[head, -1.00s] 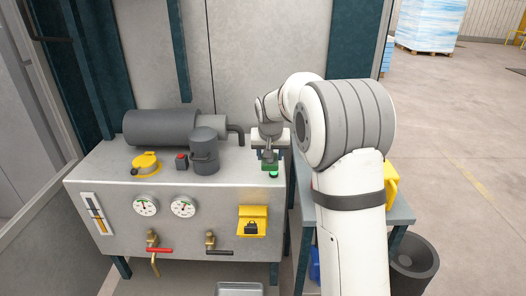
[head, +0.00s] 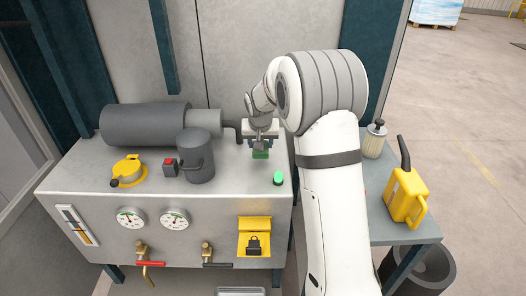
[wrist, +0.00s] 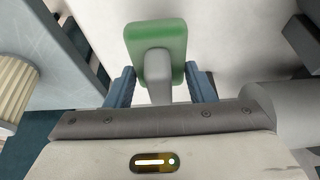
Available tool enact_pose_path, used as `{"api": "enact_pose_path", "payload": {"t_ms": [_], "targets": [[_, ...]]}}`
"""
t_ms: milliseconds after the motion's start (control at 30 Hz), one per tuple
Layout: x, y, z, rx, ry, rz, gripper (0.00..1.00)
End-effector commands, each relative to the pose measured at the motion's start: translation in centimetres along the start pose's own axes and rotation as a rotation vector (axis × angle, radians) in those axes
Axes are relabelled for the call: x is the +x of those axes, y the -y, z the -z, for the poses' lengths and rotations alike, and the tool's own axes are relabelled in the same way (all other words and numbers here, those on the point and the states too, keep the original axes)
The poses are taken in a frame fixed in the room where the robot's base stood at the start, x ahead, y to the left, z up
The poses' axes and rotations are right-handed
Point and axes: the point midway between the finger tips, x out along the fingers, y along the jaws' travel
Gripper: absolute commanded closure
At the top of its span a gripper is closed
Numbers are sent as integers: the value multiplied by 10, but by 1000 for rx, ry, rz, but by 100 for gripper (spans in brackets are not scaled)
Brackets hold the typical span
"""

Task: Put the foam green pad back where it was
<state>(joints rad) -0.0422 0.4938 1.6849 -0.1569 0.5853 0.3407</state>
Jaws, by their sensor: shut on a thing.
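The foam green pad (wrist: 178,42) has a grey handle (wrist: 158,76) and shows in the wrist view between and beyond the blue fingers. My gripper (wrist: 160,88) is shut on that handle. In the head view, my gripper (head: 261,140) is over the back right part of the grey machine top, with the pad (head: 260,155) below it. I cannot tell whether the pad touches the top. A bright green round-topped piece (head: 278,178) stands on the top, in front and to the right of the pad.
A dark grey cylinder (head: 145,124), a grey pot (head: 196,160) and a yellow cap (head: 127,170) stand on the machine top to the left. A side table (head: 390,230) at right holds a yellow oil can (head: 406,194) and a pale filter (head: 374,142).

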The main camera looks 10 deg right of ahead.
Motion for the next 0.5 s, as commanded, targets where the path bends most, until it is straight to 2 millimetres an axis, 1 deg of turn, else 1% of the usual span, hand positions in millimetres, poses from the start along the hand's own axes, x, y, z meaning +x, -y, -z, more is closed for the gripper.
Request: {"api": "enact_pose_path", "payload": {"t_ms": [167, 333, 500], "targets": [[13, -3, -5, 5, 2, -2, 76], [35, -4, -14, 6, 2, -2, 76], [38, -4, -15, 7, -1, -2, 76]]}}
